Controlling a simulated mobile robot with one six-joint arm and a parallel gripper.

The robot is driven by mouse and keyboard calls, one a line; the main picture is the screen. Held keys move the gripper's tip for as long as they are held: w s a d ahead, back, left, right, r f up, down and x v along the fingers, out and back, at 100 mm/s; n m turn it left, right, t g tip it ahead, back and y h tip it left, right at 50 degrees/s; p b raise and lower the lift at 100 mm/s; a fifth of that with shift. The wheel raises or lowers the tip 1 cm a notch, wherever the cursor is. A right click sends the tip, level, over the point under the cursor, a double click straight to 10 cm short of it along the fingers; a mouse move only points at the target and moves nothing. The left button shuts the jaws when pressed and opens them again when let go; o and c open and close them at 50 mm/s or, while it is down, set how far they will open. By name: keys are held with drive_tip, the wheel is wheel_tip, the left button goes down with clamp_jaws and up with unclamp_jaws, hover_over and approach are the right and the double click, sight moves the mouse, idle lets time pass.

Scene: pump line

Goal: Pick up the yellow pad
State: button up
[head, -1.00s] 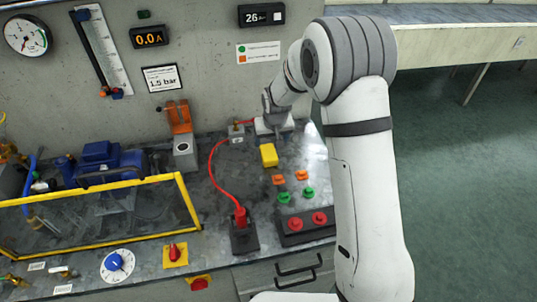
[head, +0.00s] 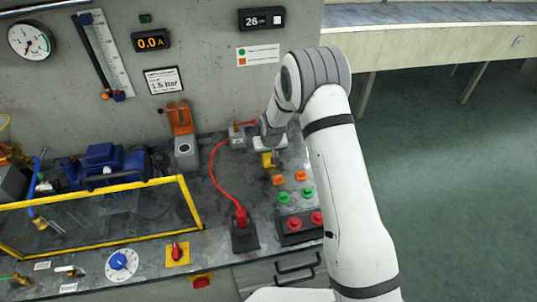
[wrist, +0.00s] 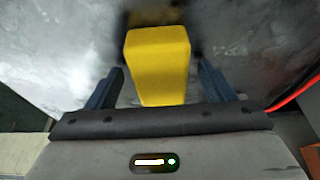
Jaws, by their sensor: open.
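The yellow pad (head: 267,160) lies on the metal bench top, partly hidden by my gripper in the head view. In the wrist view the yellow pad (wrist: 160,62) is a block between my two blue-grey fingers, with a gap on each side. My gripper (wrist: 160,88) is open and touches neither side of the pad. In the head view my gripper (head: 269,155) is right above and around the pad, pointing down.
Orange and green pieces (head: 278,180) lie just in front of the pad, by a dark block with red knobs (head: 293,226). A red cable (head: 216,180) curves to the left. A grey box (head: 237,138) stands behind on the left.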

drive_tip(key=shift+c, duration=0.3)
drive_tip(key=c, duration=1)
wheel_tip(320, 180, up, 10)
drive_tip(key=shift+b, duration=1.15)
